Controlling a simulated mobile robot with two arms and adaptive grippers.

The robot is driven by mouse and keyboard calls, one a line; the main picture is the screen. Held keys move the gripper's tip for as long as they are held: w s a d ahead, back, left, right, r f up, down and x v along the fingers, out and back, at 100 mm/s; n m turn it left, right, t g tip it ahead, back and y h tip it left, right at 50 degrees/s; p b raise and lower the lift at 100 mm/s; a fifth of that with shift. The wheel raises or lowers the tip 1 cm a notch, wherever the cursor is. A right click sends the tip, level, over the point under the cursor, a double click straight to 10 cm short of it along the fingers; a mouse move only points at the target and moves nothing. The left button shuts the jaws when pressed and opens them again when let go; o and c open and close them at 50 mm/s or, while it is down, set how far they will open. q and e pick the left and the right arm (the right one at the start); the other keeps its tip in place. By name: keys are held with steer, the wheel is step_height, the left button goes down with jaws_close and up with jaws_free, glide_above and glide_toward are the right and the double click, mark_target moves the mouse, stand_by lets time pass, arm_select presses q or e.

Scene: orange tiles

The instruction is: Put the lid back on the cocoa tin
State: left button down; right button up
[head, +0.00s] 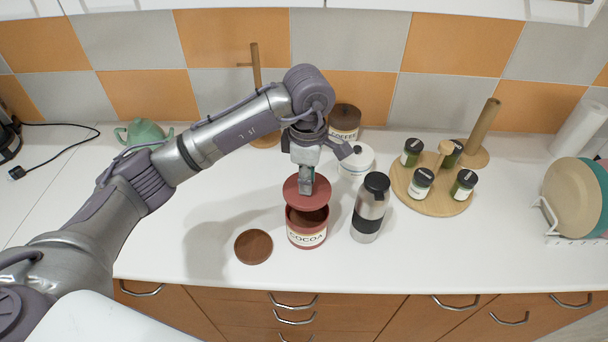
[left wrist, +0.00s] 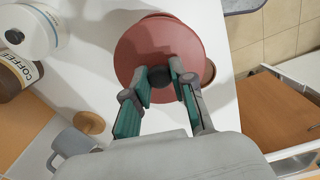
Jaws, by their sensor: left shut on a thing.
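The cocoa tin (head: 307,237) is red with a white COCOA label and stands upright on the counter, its top partly uncovered with dark inside. The round red lid (head: 296,194) is above the back part of the tin's mouth, apart from its front rim. My left gripper (head: 306,186) is above the lid and shut on its knob. In the left wrist view the fingers (left wrist: 167,82) close on the dark knob of the lid (left wrist: 140,42), and the lid hides most of what lies below. My right gripper is not in view.
A steel flask (head: 370,208) stands close right of the tin. A brown disc (head: 253,246) lies left of it. Behind are a white canister (head: 357,162) and a coffee tin (head: 344,122). A round wooden board (head: 424,196) with several jars is at right. The counter's left side has free room.

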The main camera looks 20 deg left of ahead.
mark_target(307, 197)
arm_select(q)
step_height(307, 197, down, 2)
steer(key=shift+f+b, duration=0.2)
steer(key=shift+b, duration=0.25)
steer(key=shift+d+f, duration=0.1)
steer(key=shift+f, duration=0.25)
step_height(307, 197, down, 3)
steer(key=b, duration=0.2)
steer(key=shift+r+b, duration=0.15)
steer(key=shift+b, duration=0.15)
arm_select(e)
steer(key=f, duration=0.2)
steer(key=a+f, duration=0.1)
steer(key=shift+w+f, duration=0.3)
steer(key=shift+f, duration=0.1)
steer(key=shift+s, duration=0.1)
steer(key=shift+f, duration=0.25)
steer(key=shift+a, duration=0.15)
arm_select(q)
steer(key=shift+b, duration=0.6)
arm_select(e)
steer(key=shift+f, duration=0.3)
